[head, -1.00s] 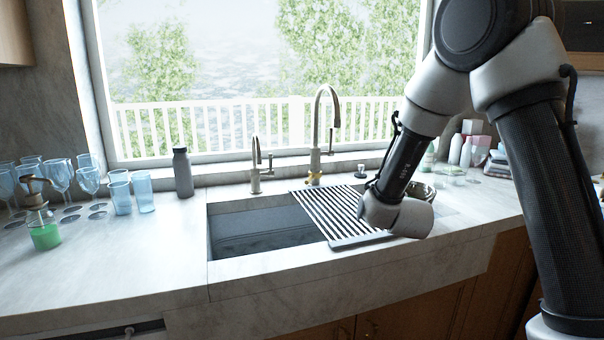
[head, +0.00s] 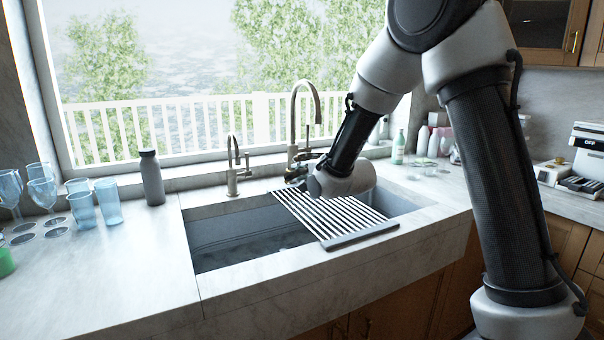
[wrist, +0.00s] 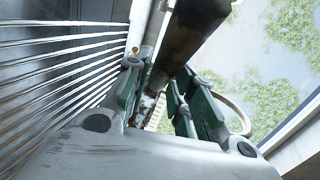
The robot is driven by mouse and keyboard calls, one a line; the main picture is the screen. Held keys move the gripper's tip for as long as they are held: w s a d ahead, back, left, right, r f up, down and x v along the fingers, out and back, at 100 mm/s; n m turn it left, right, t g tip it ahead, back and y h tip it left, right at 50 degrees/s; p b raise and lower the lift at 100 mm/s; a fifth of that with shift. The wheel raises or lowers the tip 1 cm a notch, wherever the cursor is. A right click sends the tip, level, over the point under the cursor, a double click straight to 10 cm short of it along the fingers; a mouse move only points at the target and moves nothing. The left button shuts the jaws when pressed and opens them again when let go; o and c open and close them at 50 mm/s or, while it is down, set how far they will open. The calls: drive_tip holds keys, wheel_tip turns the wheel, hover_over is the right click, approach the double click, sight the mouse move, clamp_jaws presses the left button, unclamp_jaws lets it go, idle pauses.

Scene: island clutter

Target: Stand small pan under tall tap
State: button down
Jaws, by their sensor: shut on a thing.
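The tall tap (head: 293,120), a high curved spout, stands behind the sink (head: 235,235); in the wrist view a pale curved pipe, likely its spout, shows at right. My gripper (wrist: 155,95) has green-padded fingers shut on a dark brown, worn piece, which I take to be part of the small pan (wrist: 188,40). In the head view my wrist hangs over the roll-up rack, near the tall tap's base. A small dark part (head: 295,170) shows left of the wrist; I cannot tell whether it is pan or finger. Most of the pan is hidden.
The slatted rack (head: 345,218) lies across the sink, with open basin on both sides. A short tap (head: 233,170) stands left of the tall one. A grey bottle (head: 151,178) and blue glasses (head: 108,203) stand on the left counter. Bottles (head: 398,147) stand at the right.

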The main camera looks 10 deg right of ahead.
drive_tip(key=shift+f, duration=4.45)
drive_tip(key=c, duration=1.1)
unclamp_jaws()
drive_tip(key=shift+c, duration=0.2)
drive_tip(key=shift+s+f, duration=0.1)
drive_tip(key=shift+f, duration=0.05)
drive_tip(key=v, duration=0.7)
drive_tip(key=shift+s+d, duration=0.1)
drive_tip(key=shift+s, duration=0.1)
drive_tip(key=shift+d+r, duration=0.1)
drive_tip(key=shift+r, duration=0.1)
